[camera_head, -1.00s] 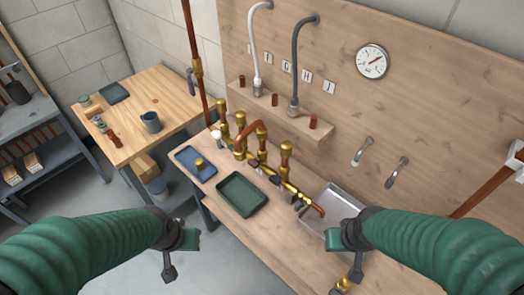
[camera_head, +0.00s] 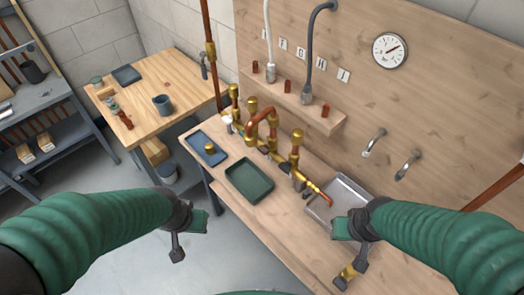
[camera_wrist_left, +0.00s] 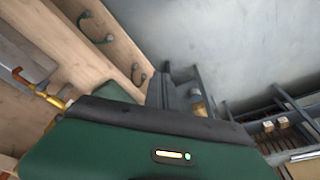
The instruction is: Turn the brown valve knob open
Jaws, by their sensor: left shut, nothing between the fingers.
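A brass and copper pipe assembly (camera_head: 268,140) with several upright brass valve bodies stands on the wooden workbench (camera_head: 262,222). I cannot tell for sure which part is the brown valve knob. Part of the piping (camera_wrist_left: 42,92) shows at the left of the left wrist view. My left gripper (camera_head: 177,254) is shut and empty, hanging in front of the bench's left side, apart from the pipes. My right gripper (camera_head: 340,284) is low by the bench's front edge. A brass piece (camera_head: 349,271) shows against it; I cannot tell if it is gripped.
A blue tray (camera_head: 195,143) with a brass fitting, a green tray (camera_head: 237,181) and a metal tray (camera_head: 345,186) lie around the pipes. A shelf (camera_head: 335,121) with brown cylinders, two hoses and a gauge (camera_head: 390,50) are behind. A side table (camera_head: 180,75) stands left.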

